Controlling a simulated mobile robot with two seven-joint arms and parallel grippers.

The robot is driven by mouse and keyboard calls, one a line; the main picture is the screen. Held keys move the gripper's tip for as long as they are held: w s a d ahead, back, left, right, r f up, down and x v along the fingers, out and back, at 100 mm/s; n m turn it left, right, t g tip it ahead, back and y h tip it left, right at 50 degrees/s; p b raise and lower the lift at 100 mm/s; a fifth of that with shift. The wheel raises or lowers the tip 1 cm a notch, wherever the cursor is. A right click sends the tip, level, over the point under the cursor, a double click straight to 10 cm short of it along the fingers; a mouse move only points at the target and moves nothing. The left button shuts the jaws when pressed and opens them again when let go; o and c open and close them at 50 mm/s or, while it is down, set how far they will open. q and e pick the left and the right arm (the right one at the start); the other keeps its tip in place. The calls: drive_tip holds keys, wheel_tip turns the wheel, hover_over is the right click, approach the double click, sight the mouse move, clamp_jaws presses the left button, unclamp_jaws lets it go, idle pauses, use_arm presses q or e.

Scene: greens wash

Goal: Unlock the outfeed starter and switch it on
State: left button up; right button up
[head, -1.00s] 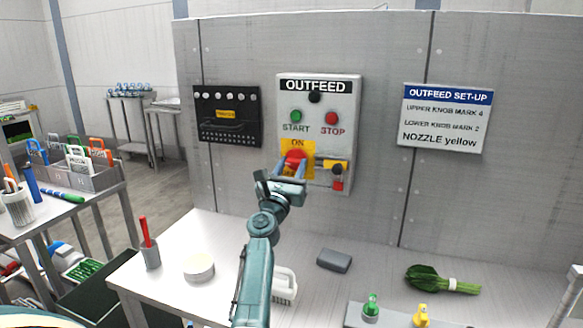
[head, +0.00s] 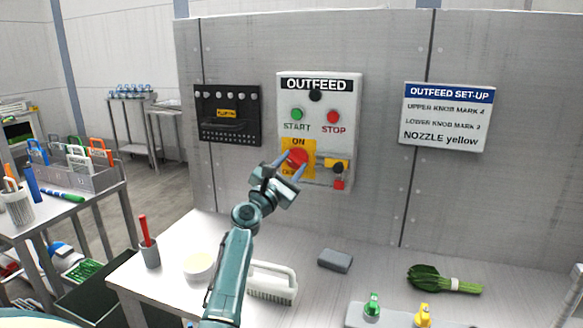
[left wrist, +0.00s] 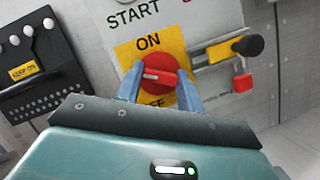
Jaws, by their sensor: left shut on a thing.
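The OUTFEED starter box (head: 348,100) is mounted on the grey wall panel. Its red rotary knob (head: 297,157) sits on a yellow plate marked ON at the top. My left gripper (head: 290,166) is shut on the knob, one finger on each side; the left wrist view shows the grip (left wrist: 160,88). The white mark on the knob lies roughly level in that view. To the right is a yellow latch (left wrist: 220,50) with a black knob (left wrist: 248,45). A red padlock (left wrist: 243,82) hangs below it, clear of my fingers; I cannot tell whether its shackle is open.
Green START (head: 296,114) and red STOP (head: 333,117) buttons are above the knob. A black board (head: 228,130) hangs left, a set-up sign (head: 446,118) right. The table below holds a white brush (head: 272,282), a grey block (head: 335,260) and greens (head: 440,281).

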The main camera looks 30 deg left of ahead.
use_arm(q)
drive_tip(key=m+h, duration=0.1)
drive_tip(key=m, duration=0.1)
drive_tip(key=m+g, duration=0.1)
drive_tip(key=m, duration=0.2)
drive_tip(key=shift+a+r+h, duration=0.1)
drive_tip(key=shift+r+h, duration=0.1)
drive_tip(key=shift+h, duration=0.2)
drive_tip(key=m+g+h+p, duration=0.1)
drive_tip(key=m, duration=0.3)
drive_tip(key=shift+r, duration=0.1)
drive_tip(key=shift+m+g+h+p, duration=0.3)
drive_tip(key=shift+m+g+p, duration=0.4)
drive_tip(key=shift+m, duration=0.5)
drive_tip(key=shift+m+p, duration=0.4)
drive_tip(key=shift+m, duration=0.5)
use_arm(e)
drive_tip(key=shift+s+d+r+h, duration=0.3)
drive_tip(key=shift+d+h, duration=0.1)
drive_tip(key=shift+d, duration=0.25)
use_arm(q)
drive_tip(key=shift+g, duration=0.3)
use_arm(e)
drive_tip(key=shift+d+r, duration=0.1)
drive_tip(key=shift+w, duration=0.15)
use_arm(q)
drive_tip(key=o, duration=1)
